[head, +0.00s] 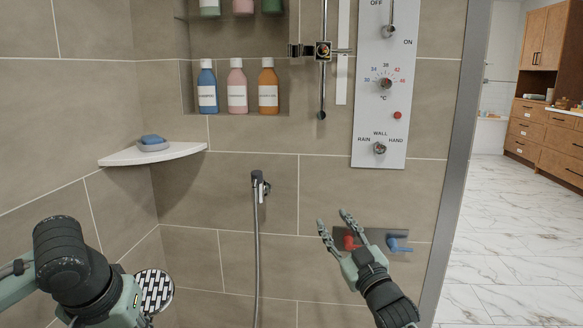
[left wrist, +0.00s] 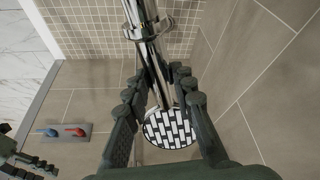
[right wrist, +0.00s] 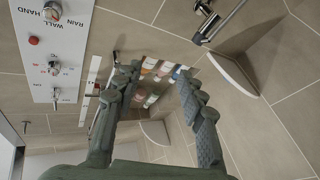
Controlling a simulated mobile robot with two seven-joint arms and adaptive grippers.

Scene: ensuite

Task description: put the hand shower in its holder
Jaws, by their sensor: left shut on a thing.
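The hand shower's round black-and-white spray face (head: 155,288) shows at the lower left in the head view. In the head view that gripper's fingertips are mostly hidden. The holder (head: 322,50) sits on the upright chrome rail, above and right of the hand shower and well apart from it.
A hose hangs from the wall outlet (head: 258,182). A corner shelf (head: 150,155) with a blue soap juts out at left. Bottles (head: 237,88) stand in the niche. The control panel (head: 378,120) is right of the rail. Red and blue taps (head: 397,244) are behind my right gripper.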

